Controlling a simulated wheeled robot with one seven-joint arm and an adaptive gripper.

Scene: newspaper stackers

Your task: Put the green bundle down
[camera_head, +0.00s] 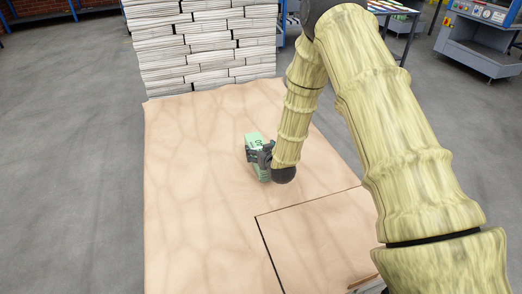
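The green bundle (254,141) is a small pale green block with dark marks, near the middle of the camera_head view. My gripper (258,157) is at its right side, with dark fingers across the bundle, and appears shut on it. The fingers and wrist hide part of the bundle. Its lower end shows below the fingers, over the tan wooden surface (195,190). I cannot tell whether the bundle touches the surface or is held just above it.
Tall stacks of newspapers (205,45) stand at the far edge of the wooden surface. A raised or separate panel (315,235) lies at the front right. The surface left of the bundle is clear. A grey machine (482,40) stands at the back right.

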